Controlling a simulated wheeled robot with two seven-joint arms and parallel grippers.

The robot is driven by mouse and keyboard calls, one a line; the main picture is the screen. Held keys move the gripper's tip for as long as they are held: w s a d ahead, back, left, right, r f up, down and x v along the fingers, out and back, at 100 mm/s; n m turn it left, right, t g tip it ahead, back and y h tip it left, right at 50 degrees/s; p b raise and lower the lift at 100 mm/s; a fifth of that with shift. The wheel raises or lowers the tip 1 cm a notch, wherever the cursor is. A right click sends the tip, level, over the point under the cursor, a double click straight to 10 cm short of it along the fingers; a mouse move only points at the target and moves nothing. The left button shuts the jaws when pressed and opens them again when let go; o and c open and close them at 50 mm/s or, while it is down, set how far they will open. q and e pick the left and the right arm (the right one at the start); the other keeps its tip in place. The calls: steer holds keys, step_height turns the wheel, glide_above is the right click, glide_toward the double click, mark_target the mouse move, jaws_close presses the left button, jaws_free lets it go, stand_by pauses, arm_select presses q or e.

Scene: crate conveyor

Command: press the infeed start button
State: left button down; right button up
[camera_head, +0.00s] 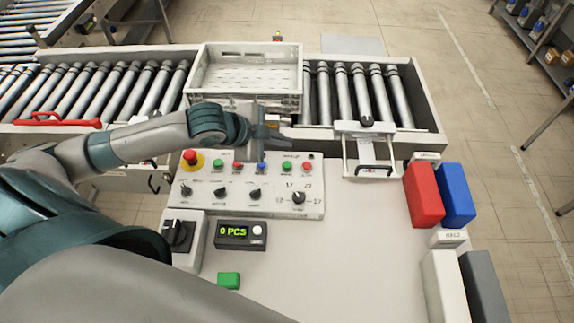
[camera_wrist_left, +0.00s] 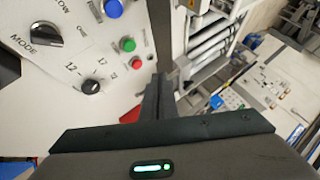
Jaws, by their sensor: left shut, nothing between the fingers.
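The white control panel (camera_head: 240,205) stands on the table in front of the conveyor. Its upper row has a red mushroom stop on a yellow base (camera_head: 191,157), a left green button (camera_head: 217,164), a blue button (camera_head: 262,168), a right green button (camera_head: 287,166) and red buttons. The labels are too small to read, so I cannot tell which green button is infeed start. My left gripper (camera_head: 270,134) is shut and empty, above the panel's back edge. In the left wrist view its fingers (camera_wrist_left: 160,88) appear beside a green button (camera_wrist_left: 128,44) and a red button (camera_wrist_left: 137,63). My right gripper is not in view.
A grey crate (camera_head: 247,103) sits on the roller conveyor (camera_head: 345,90) behind the panel. A counter display (camera_head: 240,233) reads "0 PCS". A green block (camera_head: 229,280) lies in front. Red (camera_head: 423,195) and blue (camera_head: 455,195) blocks stand at right. The table's middle right is clear.

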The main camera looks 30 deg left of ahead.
arm_select(q)
steer(key=b, duration=0.4)
glide_above(283, 166)
step_height(283, 166, down, 4)
steer(key=shift+f, duration=0.1)
steer(key=shift+f+b, duration=0.3)
steer(key=shift+f, duration=0.85)
stand_by(0.6)
steer(key=shift+f, duration=0.15)
steer(key=shift+f, duration=0.2)
stand_by(0.3)
stand_by(0.3)
